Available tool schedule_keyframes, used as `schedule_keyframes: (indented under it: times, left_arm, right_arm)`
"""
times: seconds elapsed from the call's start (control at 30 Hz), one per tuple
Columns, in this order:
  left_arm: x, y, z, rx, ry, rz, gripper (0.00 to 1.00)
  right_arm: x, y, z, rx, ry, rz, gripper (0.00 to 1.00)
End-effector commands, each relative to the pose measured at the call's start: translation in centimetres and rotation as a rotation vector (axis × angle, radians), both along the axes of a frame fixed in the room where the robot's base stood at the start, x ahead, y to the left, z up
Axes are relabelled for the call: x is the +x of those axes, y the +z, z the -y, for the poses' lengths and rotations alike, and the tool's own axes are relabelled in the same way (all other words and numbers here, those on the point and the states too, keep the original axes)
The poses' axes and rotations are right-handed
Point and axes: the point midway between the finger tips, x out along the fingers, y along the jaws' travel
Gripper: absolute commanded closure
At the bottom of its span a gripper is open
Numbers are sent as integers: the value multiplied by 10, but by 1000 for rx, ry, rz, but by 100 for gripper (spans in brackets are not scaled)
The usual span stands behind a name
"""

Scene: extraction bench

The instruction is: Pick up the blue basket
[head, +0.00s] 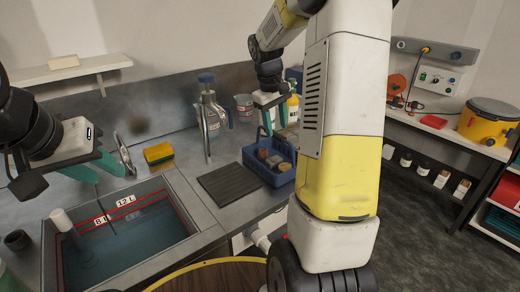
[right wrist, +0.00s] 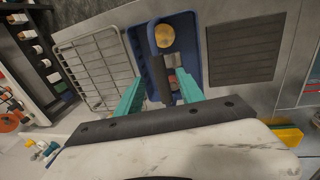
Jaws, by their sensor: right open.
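The blue basket (head: 262,174) stands on the bench right of the dark ribbed mat, with several small jars inside. It also shows in the right wrist view (right wrist: 188,32), where an orange-topped jar and other contents are visible. My right gripper (head: 276,120) is open and points down over the basket's far side. My left gripper (head: 64,172) is open and empty, left of the tap above the sink's back edge.
A sink (head: 140,238) with water fills the front left. A wire rack (right wrist: 95,65) sits beside the basket. My right arm hides part of the bench.

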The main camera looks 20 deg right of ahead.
Motion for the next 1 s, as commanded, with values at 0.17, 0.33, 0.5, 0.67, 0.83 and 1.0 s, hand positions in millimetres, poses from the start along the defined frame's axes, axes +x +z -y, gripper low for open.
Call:
schedule_keyframes:
  times: [0.17, 0.33, 0.5, 0.67, 0.83, 1.0]
  left_arm:
    - [0, 0, 0, 0, 0, 0, 64]
    - [0, 0, 0, 0, 0, 0, 64]
    - [0, 0, 0, 0, 0, 0, 64]
    - [0, 0, 0, 0, 0, 0, 64]
    - [0, 0, 0, 0, 0, 0, 64]
    - [0, 0, 0, 0, 0, 0, 64]
  right_arm:
    - [4, -19, 6, -6, 2, -14, 55]
    - [6, -38, 8, -5, 2, -11, 55]
    - [11, -63, 9, -5, 3, -13, 55]
    - [12, -79, 13, -5, 1, -9, 55]
    - [12, -80, 13, -5, 1, -8, 55]
    - [12, -80, 13, -5, 2, -7, 71]
